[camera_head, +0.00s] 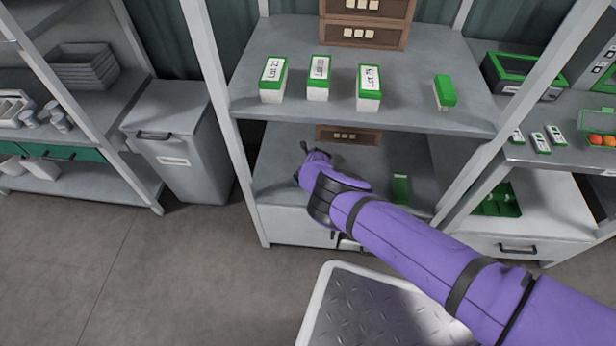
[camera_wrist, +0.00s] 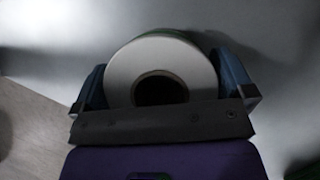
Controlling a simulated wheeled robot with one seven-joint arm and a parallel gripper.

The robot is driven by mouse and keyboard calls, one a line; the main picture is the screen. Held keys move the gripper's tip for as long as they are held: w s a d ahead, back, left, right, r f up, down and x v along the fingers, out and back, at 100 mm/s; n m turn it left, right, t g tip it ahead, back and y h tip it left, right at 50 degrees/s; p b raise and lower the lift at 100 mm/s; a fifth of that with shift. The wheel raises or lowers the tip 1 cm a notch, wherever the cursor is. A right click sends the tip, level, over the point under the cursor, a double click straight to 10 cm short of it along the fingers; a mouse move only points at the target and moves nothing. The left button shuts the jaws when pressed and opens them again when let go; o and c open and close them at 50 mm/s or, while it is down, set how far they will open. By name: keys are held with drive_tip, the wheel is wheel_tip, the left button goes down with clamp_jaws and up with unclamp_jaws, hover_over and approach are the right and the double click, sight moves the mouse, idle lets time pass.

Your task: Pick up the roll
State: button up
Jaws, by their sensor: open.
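The roll (camera_wrist: 160,54) is white with a dark round core hole, and a thin green edge shows behind its top. In the wrist view it sits between the two blue finger pads of my gripper (camera_wrist: 166,84), its flat end facing the camera. The jaws are open, with one pad on each side of the roll; I cannot tell whether either pad touches it. The gripper's dark palm edge hides the roll's lower part. In the head view my gripper (camera_head: 306,163) reaches over the lower shelf, and the roll is not visible there.
The lower shelf (camera_head: 280,150) also holds a wooden drawer box (camera_head: 348,135) at the back and a green item (camera_head: 400,188) right of my arm. The upper shelf (camera_head: 300,45) above carries several green-and-white boxes. A grey bin (camera_head: 185,140) stands left.

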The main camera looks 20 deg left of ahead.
drive_tip(key=c, duration=0.7)
drive_tip(key=shift+r, duration=0.15)
